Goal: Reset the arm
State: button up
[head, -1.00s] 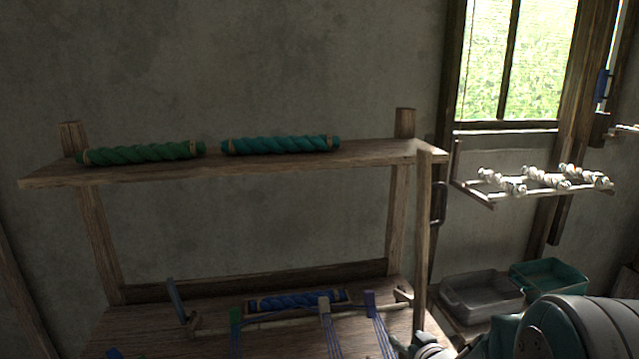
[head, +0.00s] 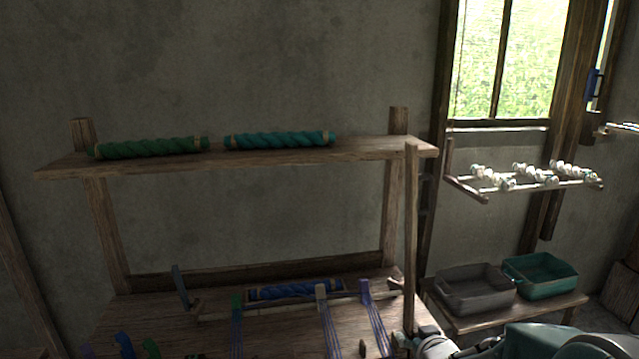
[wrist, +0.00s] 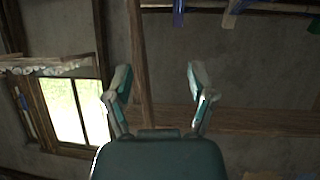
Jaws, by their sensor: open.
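My gripper (wrist: 160,80) is in the wrist view with its two fingers spread apart and nothing between them. The wrist view is turned over, with the window low at the left and the loom's wood along the top. In the head view, parts of my arm show at the bottom right, in front of the loom's right side; the fingers cannot be made out clearly there.
A wooden shelf (head: 270,156) holds a green yarn roll (head: 150,147) and a teal roll (head: 280,139). A blue roll (head: 294,290) lies below. A grey bin (head: 474,291) and a green bin (head: 541,276) stand at right, under a spool rack (head: 525,183).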

jog(key=s+a+r+g, duration=0.1)
jog(key=s+r+g, duration=0.1)
jog(key=s, duration=0.6)
jog(key=s+a+r+m+g, duration=0.1)
jog(key=s+r, duration=0.3)
jog(key=s, duration=0.5)
jog(key=s+a+r+g+h, duration=0.1)
jog(key=s+a+r+g, duration=0.1)
jog(key=s, duration=0.7)
jog(key=shift+a+r+m+g, duration=0.15)
jog(key=shift+r+m+g, duration=0.25)
jog(key=shift+r+g, duration=0.55)
